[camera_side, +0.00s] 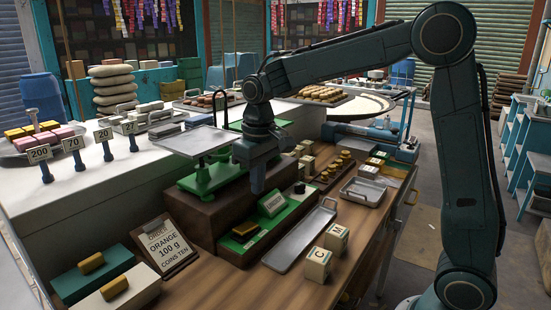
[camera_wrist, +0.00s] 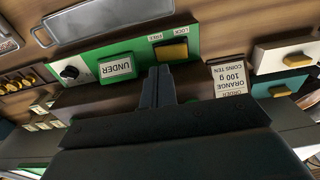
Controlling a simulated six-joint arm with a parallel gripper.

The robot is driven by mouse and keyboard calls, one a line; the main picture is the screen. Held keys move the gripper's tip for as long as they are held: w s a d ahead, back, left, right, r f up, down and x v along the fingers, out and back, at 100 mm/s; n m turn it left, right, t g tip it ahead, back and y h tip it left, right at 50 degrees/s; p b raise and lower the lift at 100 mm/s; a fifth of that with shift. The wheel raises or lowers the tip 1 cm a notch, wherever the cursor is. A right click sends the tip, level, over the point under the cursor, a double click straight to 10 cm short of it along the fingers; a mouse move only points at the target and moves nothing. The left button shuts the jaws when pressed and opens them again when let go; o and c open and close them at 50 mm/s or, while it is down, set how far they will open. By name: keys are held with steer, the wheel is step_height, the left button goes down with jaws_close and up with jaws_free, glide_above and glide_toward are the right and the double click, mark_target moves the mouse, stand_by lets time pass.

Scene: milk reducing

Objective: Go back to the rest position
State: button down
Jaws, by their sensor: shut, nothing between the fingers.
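My gripper (camera_side: 257,188) hangs from the teal arm in the side view, pointing down in front of the green balance scale (camera_side: 207,178) and above the green control panel. In the wrist view my gripper (camera_wrist: 164,72) has its fingers together, with nothing between them. The panel shows a label reading UNDER (camera_wrist: 117,67), a black knob (camera_wrist: 70,72) and a yellow switch (camera_wrist: 171,51) marked LOCK and FREE. The metal pan (camera_side: 193,141) of the scale is empty where visible. An order card (camera_side: 165,244) reads ORANGE 100 g COINS TEN.
A long metal tray (camera_side: 300,238) lies right of the panel, with cream blocks marked C and M (camera_side: 318,263) at its near end. A small metal tray (camera_side: 363,191) sits farther right. Green and white boxes (camera_side: 92,272) with yellow handles stand front left. Number tags stand on the left counter.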

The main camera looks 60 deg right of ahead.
steer(key=s+r+t, duration=0.1)
steer(key=s+t, duration=0.1)
steer(key=s, duration=1)
steer(key=s+r+t, duration=0.2)
steer(key=s+t, duration=0.1)
steer(key=s, duration=0.9)
steer(key=shift+r, duration=0.25)
